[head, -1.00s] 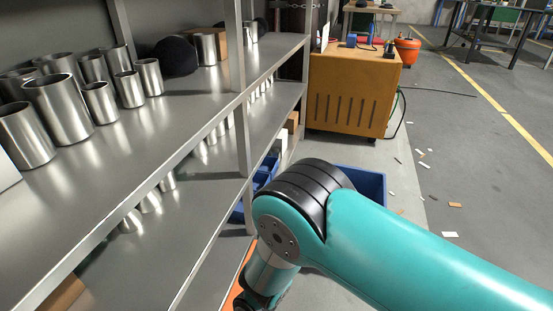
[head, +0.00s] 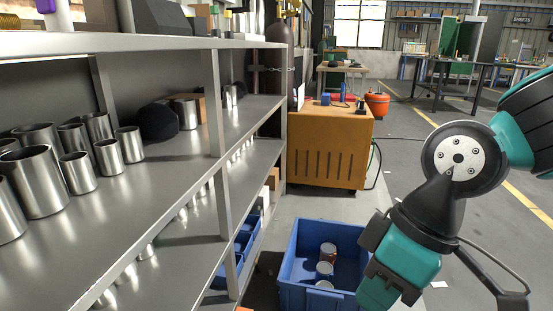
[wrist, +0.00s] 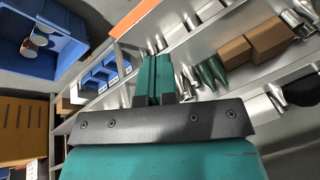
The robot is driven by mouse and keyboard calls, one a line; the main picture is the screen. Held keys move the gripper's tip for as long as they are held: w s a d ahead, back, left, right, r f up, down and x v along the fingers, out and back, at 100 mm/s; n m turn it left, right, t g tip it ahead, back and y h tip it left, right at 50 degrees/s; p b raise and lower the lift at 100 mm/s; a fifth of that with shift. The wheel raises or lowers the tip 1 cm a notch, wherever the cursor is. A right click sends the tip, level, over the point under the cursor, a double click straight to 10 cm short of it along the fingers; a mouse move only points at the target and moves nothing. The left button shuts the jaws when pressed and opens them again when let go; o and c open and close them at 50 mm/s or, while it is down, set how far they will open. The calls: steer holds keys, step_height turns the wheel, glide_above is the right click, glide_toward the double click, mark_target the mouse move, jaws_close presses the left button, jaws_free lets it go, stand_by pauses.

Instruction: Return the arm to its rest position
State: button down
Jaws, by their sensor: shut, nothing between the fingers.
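My gripper (wrist: 155,78) shows in the wrist view with its two green fingers together and nothing between them. In the head view my teal and black arm (head: 462,160) is bent at the right side, with its lower end hanging beside the right edge of a blue bin (head: 303,297). The fingertips cannot be made out in the head view. The bin stands on the floor and holds a few metal cans (head: 327,252). The bin also shows at upper left in the wrist view (wrist: 62,66), apart from the fingers.
A steel shelving unit (head: 150,195) with several metal cups (head: 40,180) fills the left. An orange cabinet (head: 330,150) stands behind the bin. Smaller blue bins (head: 243,243) sit on the lower shelf. The floor at right is mostly open.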

steer(key=s+d+r+m+p, duration=0.1)
steer(key=s+d+r+m, duration=0.2)
steer(key=s+d+m, duration=0.1)
step_height(320, 180, up, 37)
steer(key=p, duration=3.7)
steer(key=shift+a+t, duration=0.3)
steer(key=shift+a, duration=0.05)
steer(key=shift+a+n, duration=0.1)
steer(key=shift+n, duration=0.2)
